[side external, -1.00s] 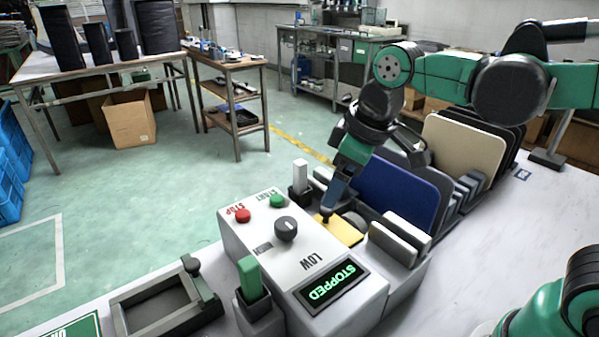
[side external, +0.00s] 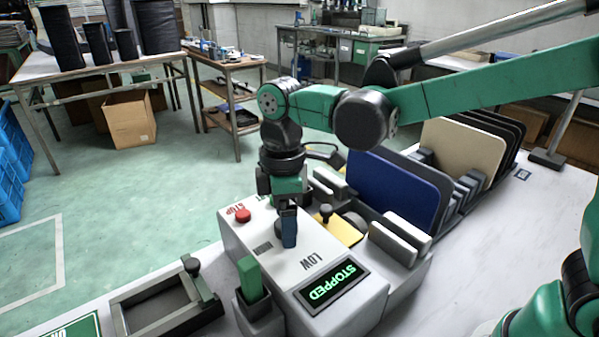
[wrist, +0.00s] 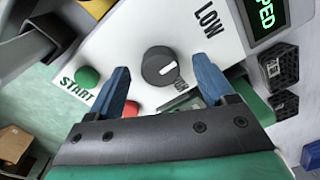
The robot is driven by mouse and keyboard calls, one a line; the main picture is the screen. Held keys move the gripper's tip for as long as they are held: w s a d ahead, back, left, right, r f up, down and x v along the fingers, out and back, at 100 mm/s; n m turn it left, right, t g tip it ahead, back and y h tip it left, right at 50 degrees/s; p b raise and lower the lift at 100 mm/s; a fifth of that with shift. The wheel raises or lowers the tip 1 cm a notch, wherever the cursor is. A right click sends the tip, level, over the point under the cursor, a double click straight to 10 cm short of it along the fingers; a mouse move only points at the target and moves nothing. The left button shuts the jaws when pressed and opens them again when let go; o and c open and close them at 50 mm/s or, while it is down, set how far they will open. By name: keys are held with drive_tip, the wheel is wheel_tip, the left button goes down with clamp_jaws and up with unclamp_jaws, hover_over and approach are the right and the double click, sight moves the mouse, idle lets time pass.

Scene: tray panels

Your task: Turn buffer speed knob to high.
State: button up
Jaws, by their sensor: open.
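The speed knob (wrist: 156,62) is a round dark grey dial with a pale pointer mark on its right side in the wrist view. LOW is printed above right of it, and a partly hidden label, seemingly HIGH, below right. My gripper (wrist: 161,66) is open, with one blue finger on each side of the knob; I cannot tell whether they touch it. In the side view my gripper (side external: 289,242) points down over the white control box (side external: 268,267) and mostly hides the knob. The box's display (side external: 332,284) reads STOPPED in green.
A green START button (wrist: 87,77) and a red STOP button (side external: 243,214) sit near the knob. A green block (side external: 249,277) stands in a holder beside the box. A blue panel (side external: 393,190) and other panels stand in racks at the right. A yellow plate (side external: 338,231) lies behind the box.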

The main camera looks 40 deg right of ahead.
drive_tip(key=shift+f, duration=0.15)
clamp_jaws()
